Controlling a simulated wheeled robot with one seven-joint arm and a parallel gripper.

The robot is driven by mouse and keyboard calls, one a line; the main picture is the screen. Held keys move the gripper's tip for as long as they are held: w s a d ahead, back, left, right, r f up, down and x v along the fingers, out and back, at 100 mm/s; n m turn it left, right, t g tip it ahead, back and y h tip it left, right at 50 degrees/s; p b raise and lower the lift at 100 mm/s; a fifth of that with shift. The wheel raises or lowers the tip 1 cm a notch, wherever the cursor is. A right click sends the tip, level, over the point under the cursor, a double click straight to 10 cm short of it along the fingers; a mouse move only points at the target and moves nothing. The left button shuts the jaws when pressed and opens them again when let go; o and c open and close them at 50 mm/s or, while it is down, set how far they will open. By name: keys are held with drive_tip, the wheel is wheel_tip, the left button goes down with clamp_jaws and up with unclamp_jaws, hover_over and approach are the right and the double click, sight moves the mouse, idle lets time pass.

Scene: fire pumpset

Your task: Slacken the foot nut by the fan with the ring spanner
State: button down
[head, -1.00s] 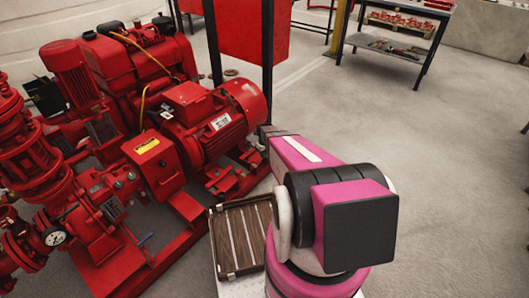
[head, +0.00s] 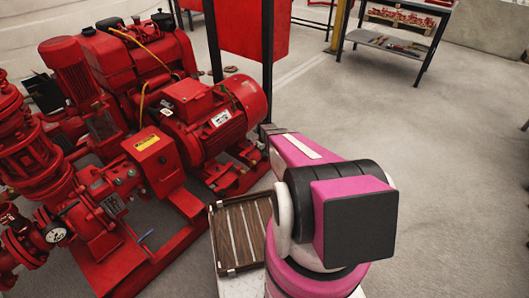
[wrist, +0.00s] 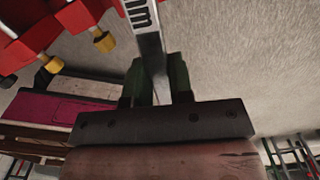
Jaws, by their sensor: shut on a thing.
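In the wrist view, my gripper (wrist: 157,88) is shut on a flat steel spanner (wrist: 148,40) with dark markings. The spanner runs up out of the top of the picture, so its working end is hidden. Two brass-coloured nuts or bolt heads show left of the spanner, a nearer one (wrist: 104,41) and a farther one (wrist: 53,64); the spanner is apart from both. In the head view, the red motor (head: 207,125) has its rounded fan cover (head: 252,97) at the right end. My arm hides my gripper there. I cannot pick out the foot nut by the fan.
A slatted brown tray (head: 219,240) lies beside my arm. The red pumpset base frame (head: 160,262) borders it on the left. A dark post (head: 267,60) stands behind the fan end. A workbench (head: 393,45) is at the back right. The floor (head: 460,180) at right is clear.

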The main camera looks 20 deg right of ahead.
drive_tip(key=shift+f, duration=1)
drive_tip(key=shift+w+d, duration=0.1)
drive_tip(key=shift+d, duration=0.05)
drive_tip(key=shift+w+d+n, duration=1.65)
drive_tip(key=shift+w+n, duration=0.15)
drive_tip(key=shift+n, duration=0.15)
drive_tip(key=shift+w+d+n, duration=1.65)
drive_tip(key=shift+w+n, duration=0.1)
drive_tip(key=shift+n, duration=0.2)
drive_tip(key=shift+w+d+n, duration=0.2)
drive_tip(key=shift+w+n, duration=0.55)
drive_tip(key=shift+w, duration=0.15)
drive_tip(key=shift+w+d+n, duration=0.2)
drive_tip(key=shift+w+n, duration=0.6)
drive_tip(key=shift+w, duration=0.15)
drive_tip(key=shift+w+d+n, duration=0.2)
drive_tip(key=shift+w+n, duration=0.55)
drive_tip(key=shift+w, duration=0.15)
drive_tip(key=shift+s+m, duration=0.3)
drive_tip(key=shift+s, duration=0.1)
